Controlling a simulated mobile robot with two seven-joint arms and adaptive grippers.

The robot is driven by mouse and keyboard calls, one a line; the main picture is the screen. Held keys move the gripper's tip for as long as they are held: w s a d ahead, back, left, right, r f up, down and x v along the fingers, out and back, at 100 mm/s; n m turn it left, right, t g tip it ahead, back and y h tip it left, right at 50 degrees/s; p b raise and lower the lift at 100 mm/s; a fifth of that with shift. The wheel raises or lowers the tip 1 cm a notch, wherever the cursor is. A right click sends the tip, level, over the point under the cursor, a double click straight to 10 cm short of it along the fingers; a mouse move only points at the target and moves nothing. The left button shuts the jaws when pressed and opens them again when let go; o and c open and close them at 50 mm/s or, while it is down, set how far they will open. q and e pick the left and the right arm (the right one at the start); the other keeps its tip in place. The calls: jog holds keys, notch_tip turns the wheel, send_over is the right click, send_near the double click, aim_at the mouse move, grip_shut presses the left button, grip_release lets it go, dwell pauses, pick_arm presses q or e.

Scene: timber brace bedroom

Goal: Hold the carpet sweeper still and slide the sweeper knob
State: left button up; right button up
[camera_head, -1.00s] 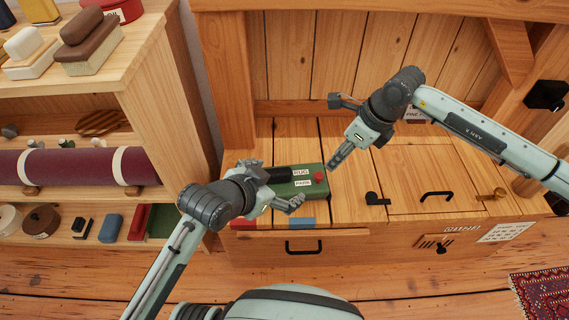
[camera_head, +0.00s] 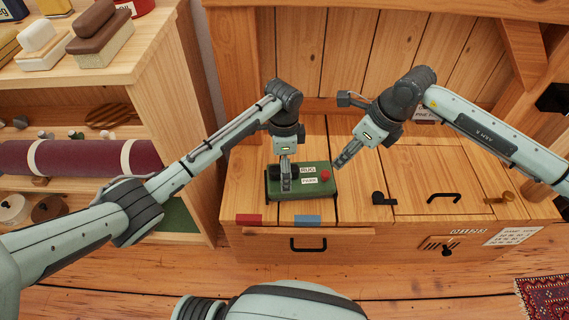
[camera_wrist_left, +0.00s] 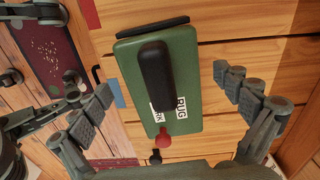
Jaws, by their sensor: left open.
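The carpet sweeper (camera_head: 303,191) is a green box on the wooden chest top. In the left wrist view the sweeper (camera_wrist_left: 190,69) has a long black handle (camera_wrist_left: 156,75). A red knob (camera_head: 325,175) sits at its right end, beside the RUG and PARK labels; it also shows in the left wrist view (camera_wrist_left: 163,139). My left gripper (camera_head: 286,186) is open above the sweeper's left part, its fingers on either side of the green body. Contact is unclear. My right gripper (camera_head: 340,162) is empty, just above and right of the knob; its finger gap is unclear.
The chest has a black latch (camera_head: 381,198), a black lid handle (camera_head: 444,198) and a brass piece (camera_head: 500,197) to the right. Red and blue patches (camera_head: 307,220) mark its front edge. A shelf unit (camera_head: 150,70) with brushes and a rolled carpet stands left.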

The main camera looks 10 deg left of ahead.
pick_arm(q)
notch_tip(320, 180, down, 6)
jog(key=shift+r, duration=0.1)
dwell(0.4)
jog(key=c, duration=1.4)
pick_arm(e)
jog(key=shift+d+f, duration=0.1)
jog(key=shift+c, duration=1.2)
jog(key=shift+t+y, duration=0.4)
jog(key=shift+y, duration=0.4)
jog(key=d, duration=0.1)
jog(key=s+d+f, duration=0.1)
jog(key=s+d, duration=0.1)
jog(key=d, duration=0.1)
jog(key=shift+s+f, duration=0.25)
grip_shut()
jog(key=shift+t+y, duration=0.7)
jog(key=shift+y, duration=0.2)
jog(key=shift+s+d+r, duration=0.2)
jog(key=shift+s+d, duration=0.25)
jog(key=shift+d, duration=0.3)
jog(key=shift+s+d+r, duration=0.2)
jog(key=shift+s+d, duration=0.3)
jog(key=shift+d, duration=0.25)
jog(key=shift+s+d+r, duration=0.2)
jog(key=shift+s+d, duration=0.25)
jog(key=shift+d, duration=0.3)
